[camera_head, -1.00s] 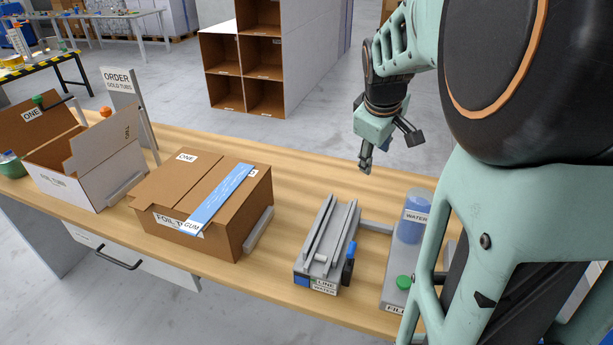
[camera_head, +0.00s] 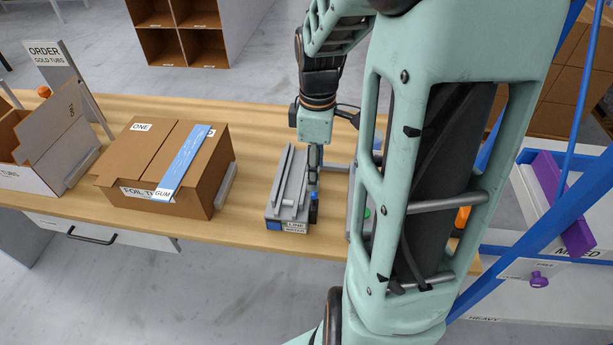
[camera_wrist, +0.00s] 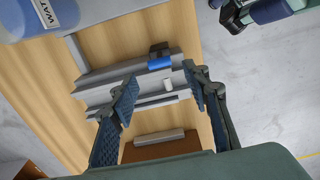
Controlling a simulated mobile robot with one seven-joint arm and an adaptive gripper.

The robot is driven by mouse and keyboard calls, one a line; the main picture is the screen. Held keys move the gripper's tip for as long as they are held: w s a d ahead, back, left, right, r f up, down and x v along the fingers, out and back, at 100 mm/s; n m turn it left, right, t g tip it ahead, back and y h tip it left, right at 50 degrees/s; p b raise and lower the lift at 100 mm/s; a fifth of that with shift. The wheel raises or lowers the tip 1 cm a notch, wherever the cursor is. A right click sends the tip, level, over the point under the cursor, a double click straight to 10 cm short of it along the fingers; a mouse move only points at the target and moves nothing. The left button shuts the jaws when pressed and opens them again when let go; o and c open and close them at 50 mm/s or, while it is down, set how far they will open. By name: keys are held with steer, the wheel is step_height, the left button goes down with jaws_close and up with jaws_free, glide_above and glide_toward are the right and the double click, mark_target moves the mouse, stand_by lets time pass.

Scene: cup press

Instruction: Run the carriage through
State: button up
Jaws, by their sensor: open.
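A grey railed device (camera_head: 284,190) with a "LINE … WATER" label on its front stands on the wooden bench. My gripper (camera_head: 315,165) is open and empty, over the right side of the device.
A blue-topped black piece (camera_head: 314,205) stands at the device's right side. A cardboard box (camera_head: 150,160) with a blue strip (camera_head: 184,163) marked "GUM" stands left. A water tank (camera_wrist: 45,15) is close by, mostly hidden by my arm in the head view.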

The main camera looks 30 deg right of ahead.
step_height(320, 180, down, 8)
steer(key=shift+r, duration=0.2)
steer(key=shift+c, duration=0.4)
jaws_close()
